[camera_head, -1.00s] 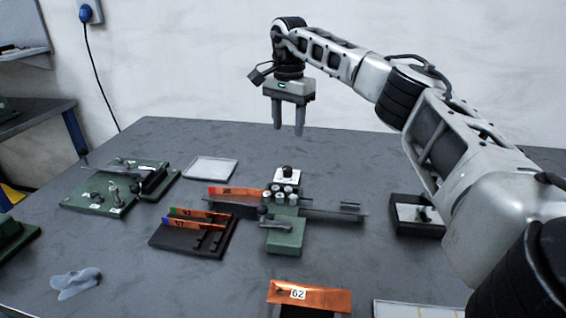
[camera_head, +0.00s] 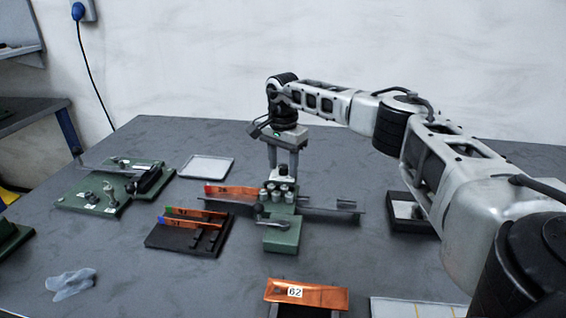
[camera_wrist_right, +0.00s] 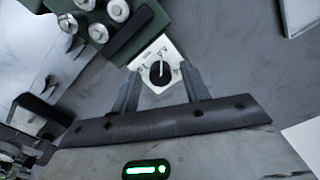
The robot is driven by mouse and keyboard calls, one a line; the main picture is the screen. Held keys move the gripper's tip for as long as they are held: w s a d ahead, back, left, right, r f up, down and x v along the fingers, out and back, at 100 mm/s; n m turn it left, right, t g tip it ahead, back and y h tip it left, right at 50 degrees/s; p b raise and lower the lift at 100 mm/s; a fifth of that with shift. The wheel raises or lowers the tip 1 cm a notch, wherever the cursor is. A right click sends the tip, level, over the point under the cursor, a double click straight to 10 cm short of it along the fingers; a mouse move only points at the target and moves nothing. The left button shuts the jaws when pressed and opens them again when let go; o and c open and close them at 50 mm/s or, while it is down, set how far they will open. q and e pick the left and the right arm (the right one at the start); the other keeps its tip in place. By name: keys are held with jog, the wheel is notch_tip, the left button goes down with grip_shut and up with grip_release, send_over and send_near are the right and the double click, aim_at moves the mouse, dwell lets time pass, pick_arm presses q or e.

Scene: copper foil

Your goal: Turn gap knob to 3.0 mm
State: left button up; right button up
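The gap knob (camera_wrist_right: 160,73) is a round black knob with a white pointer line, on a white dial plate (camera_wrist_right: 148,55) with small marks too small to read. The pointer points roughly toward the top of the right wrist view. In the head view the knob (camera_head: 283,168) sits at the back of the green roller device (camera_head: 283,237). My right gripper (camera_head: 283,173) points down over it, fingers apart. In the right wrist view the fingers of my right gripper (camera_wrist_right: 161,77) appear on either side of the knob, with gaps visible. My left gripper is not in view.
Several metal rollers (camera_head: 277,190) stand just in front of the knob. A black rack (camera_head: 190,238) holds copper strips to the left. A copper piece labelled 62 (camera_head: 325,295) lies in front. A dark tray (camera_head: 407,212) is at right, a white tray (camera_head: 207,166) at back left.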

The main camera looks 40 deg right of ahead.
jog(key=c, duration=0.9)
